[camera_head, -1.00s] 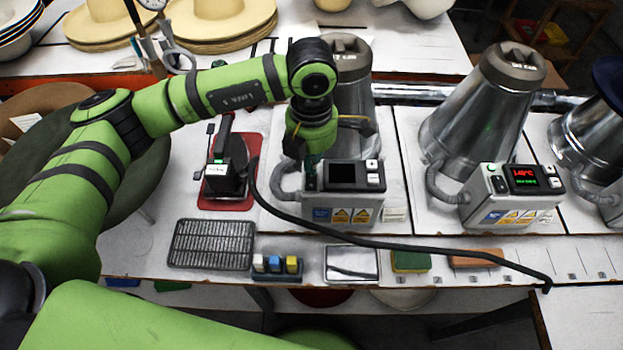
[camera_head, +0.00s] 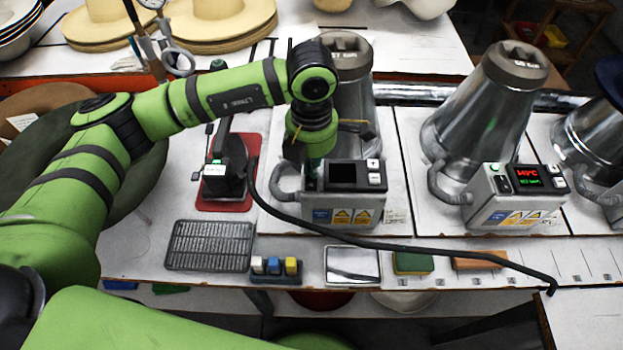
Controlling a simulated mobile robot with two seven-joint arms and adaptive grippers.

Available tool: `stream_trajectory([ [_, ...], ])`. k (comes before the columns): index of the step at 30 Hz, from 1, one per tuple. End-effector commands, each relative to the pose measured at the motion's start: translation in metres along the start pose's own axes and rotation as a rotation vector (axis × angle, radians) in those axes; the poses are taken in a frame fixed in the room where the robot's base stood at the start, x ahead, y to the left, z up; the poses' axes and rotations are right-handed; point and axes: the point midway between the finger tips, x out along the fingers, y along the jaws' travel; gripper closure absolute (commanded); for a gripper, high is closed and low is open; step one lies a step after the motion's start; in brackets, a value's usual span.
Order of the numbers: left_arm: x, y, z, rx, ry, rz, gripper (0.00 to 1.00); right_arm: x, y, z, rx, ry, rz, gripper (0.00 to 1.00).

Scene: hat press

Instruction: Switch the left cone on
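The left cone (camera_head: 352,85) is a tall metal cone with a dark top, partly hidden behind my arm. Its control box (camera_head: 345,208) stands in front of it, with a black, unlit display (camera_head: 342,175) and white buttons (camera_head: 374,170) to the right of the display. My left gripper (camera_head: 311,178) points down at the left end of the box top, beside the display. It hides that end of the box, so a switch there and any contact cannot be made out. Its fingers are too small and dark to tell open from shut. My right gripper is not in view.
A second cone (camera_head: 490,110) stands to the right, its display (camera_head: 526,178) lit red and green. A black iron (camera_head: 226,165) stands on a red mat (camera_head: 246,203) at the left. A black cable (camera_head: 400,243) runs along the front, near a metal rack (camera_head: 208,246).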

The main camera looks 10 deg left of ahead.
Motion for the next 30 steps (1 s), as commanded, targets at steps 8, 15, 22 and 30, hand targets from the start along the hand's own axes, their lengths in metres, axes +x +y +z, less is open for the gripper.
stream_trajectory([
  [8, 0.005, 0.000, 0.000, 0.000, 0.001, -0.001, 1.00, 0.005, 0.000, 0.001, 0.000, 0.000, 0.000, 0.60],
  [15, 0.002, -0.001, -0.001, 0.001, 0.004, -0.002, 1.00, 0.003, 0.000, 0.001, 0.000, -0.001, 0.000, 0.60],
  [22, -0.017, -0.001, 0.000, 0.001, 0.001, -0.001, 1.00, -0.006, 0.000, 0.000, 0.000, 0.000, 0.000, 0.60],
  [30, -0.039, 0.000, 0.000, 0.001, 0.001, -0.001, 1.00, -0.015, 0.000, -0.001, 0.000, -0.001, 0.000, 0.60],
])
